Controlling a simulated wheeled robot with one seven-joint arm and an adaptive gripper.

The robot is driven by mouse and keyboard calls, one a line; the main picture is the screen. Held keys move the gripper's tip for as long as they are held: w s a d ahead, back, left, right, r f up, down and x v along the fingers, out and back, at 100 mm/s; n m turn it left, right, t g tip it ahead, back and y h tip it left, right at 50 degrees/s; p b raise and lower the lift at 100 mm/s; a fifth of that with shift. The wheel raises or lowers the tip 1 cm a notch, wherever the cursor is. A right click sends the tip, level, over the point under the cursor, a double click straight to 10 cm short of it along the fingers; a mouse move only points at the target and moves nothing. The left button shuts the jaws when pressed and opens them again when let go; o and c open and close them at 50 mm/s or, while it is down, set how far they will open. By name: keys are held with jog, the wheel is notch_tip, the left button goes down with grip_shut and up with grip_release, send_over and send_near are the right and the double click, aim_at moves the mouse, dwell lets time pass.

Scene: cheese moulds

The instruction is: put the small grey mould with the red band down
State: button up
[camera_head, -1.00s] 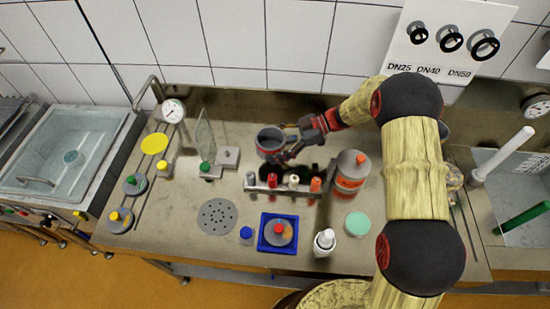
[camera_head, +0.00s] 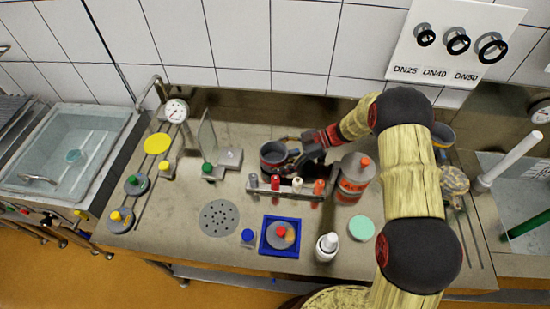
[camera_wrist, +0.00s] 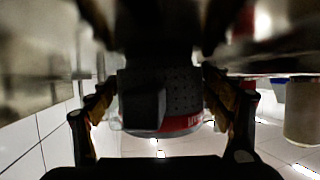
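The small grey mould (camera_head: 272,155) is behind the bottle rack in the head view. It looks upright, with its open top showing; I cannot tell whether its base touches the bench. In the wrist view the mould (camera_wrist: 182,90) shows small holes and a red band. My gripper (camera_head: 294,154) is at its right side. In the wrist view the gripper fingers (camera_wrist: 160,108) lie on both sides of the mould, close against it, so it looks held. A dark block partly covers its wall.
A rack (camera_head: 288,192) with several small bottles stands just in front of the mould. A grey jar with an orange label (camera_head: 354,186) is to the right. A flat grey block (camera_head: 229,158) and an upright clear panel (camera_head: 208,135) are to the left. A blue tray (camera_head: 265,248) stands in front.

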jog(key=shift+o, duration=1.3)
jog(key=shift+r, duration=0.2)
jog(key=p+v, duration=0.2)
jog(key=v, duration=1)
jog(key=shift+f, duration=0.1)
